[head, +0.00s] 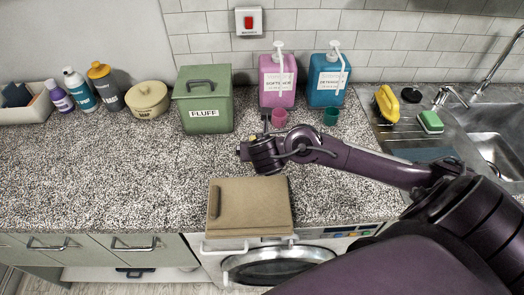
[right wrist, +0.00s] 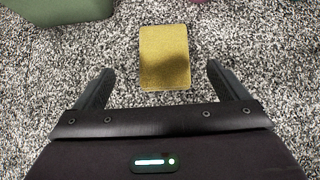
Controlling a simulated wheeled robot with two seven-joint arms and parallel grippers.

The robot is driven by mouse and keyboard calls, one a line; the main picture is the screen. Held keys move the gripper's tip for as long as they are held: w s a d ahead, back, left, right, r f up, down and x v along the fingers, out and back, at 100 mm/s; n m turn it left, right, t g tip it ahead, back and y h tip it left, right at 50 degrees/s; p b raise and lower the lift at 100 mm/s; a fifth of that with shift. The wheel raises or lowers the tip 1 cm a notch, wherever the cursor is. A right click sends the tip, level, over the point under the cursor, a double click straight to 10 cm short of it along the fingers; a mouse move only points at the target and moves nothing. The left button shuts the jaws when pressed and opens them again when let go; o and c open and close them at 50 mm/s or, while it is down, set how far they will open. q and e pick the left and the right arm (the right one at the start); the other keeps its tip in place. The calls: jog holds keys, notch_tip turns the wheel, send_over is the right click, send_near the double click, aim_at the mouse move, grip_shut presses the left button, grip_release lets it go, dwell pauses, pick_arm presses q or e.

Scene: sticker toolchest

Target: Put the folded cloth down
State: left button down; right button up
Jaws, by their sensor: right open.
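The folded cloth (right wrist: 164,57) is a flat yellow rectangle lying on the speckled counter in the right wrist view. My right gripper (right wrist: 158,88) is open, its two fingers apart at either side of the cloth's near end, with nothing held between them. A shadow falls on the cloth's middle. In the head view my right gripper (head: 265,124) is over the counter in front of the pink dispenser, and the cloth cannot be made out there. My left gripper is not in view.
A green FLUFF box (head: 205,105) stands left of my right gripper. Pink (head: 277,85) and blue (head: 326,85) dispensers with small cups stand behind it. A tan board (head: 250,205) lies at the front edge above a washer.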

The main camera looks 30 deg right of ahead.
jog(key=shift+s+d+f, duration=0.15)
jog(key=shift+s+d, duration=0.2)
jog(key=shift+w+d+f, duration=0.15)
jog(key=shift+f, duration=0.1)
jog(key=x, duration=0.2)
jog(key=b+x, duration=0.1)
jog(key=shift+w+a, duration=0.25)
jog(key=shift+w, duration=0.05)
jog(key=x, duration=0.3)
jog(key=shift+d+f, duration=0.1)
jog(key=shift+d, duration=0.1)
jog(key=shift+w+d+f, duration=0.1)
jog(key=shift+w+f, duration=0.15)
jog(key=shift+w, duration=0.05)
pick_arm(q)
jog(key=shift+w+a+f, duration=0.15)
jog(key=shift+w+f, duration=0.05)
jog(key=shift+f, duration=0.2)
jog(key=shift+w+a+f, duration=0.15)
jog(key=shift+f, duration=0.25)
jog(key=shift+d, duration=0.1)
pick_arm(e)
jog(key=shift+c, duration=0.2)
